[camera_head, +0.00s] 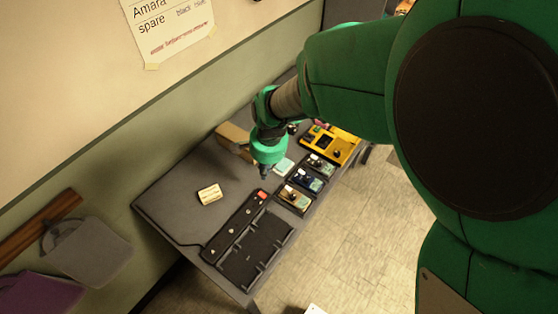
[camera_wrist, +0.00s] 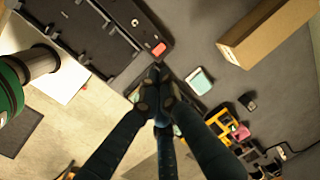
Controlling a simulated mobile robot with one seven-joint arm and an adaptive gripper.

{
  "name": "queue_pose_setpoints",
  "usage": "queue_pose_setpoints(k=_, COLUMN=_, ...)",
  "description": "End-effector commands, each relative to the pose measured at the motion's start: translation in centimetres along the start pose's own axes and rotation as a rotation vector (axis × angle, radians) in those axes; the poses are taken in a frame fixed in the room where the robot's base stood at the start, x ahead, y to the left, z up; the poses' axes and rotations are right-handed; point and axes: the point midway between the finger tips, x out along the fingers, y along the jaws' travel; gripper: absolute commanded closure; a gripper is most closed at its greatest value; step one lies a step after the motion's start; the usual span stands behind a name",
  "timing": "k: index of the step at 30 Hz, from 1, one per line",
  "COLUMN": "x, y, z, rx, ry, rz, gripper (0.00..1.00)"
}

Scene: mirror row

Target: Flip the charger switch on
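The charger strip (camera_head: 237,227) is a long black bar on the grey table, with a red switch (camera_head: 262,195) at its far end. In the wrist view the switch (camera_wrist: 159,48) shows as an orange-red block at the end of the black strip (camera_wrist: 138,18). I cannot tell which way the switch is set. My gripper (camera_head: 264,174) points down just beyond the switch end of the strip. In the wrist view its dark fingertips (camera_wrist: 158,74) are drawn together with nothing seen between them, close to the switch in the picture. Contact with the switch cannot be told.
An empty black rack (camera_head: 257,252) lies beside the strip. Several small devices (camera_head: 293,199) stand in a row along the table's right edge. A yellow tray (camera_head: 341,143), a cardboard box (camera_head: 233,138) and a pale card (camera_head: 210,194) are nearby.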

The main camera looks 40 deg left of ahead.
Motion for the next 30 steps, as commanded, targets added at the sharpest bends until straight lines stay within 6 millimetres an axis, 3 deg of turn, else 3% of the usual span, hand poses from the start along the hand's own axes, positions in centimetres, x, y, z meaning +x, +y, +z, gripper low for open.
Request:
queue_pose_setpoints(k=14, x=0.9, y=0.1, z=0.0, rx=0.000, ry=0.000, rz=0.000, gripper=1.00)
queue_pose_setpoints(k=20, x=3.0, y=0.1, z=0.0, rx=0.000, ry=-0.001, rz=0.002, gripper=1.00)
queue_pose_setpoints(k=30, x=8.4, y=0.1, z=0.0, rx=0.000, ry=-0.001, rz=0.002, gripper=1.00)
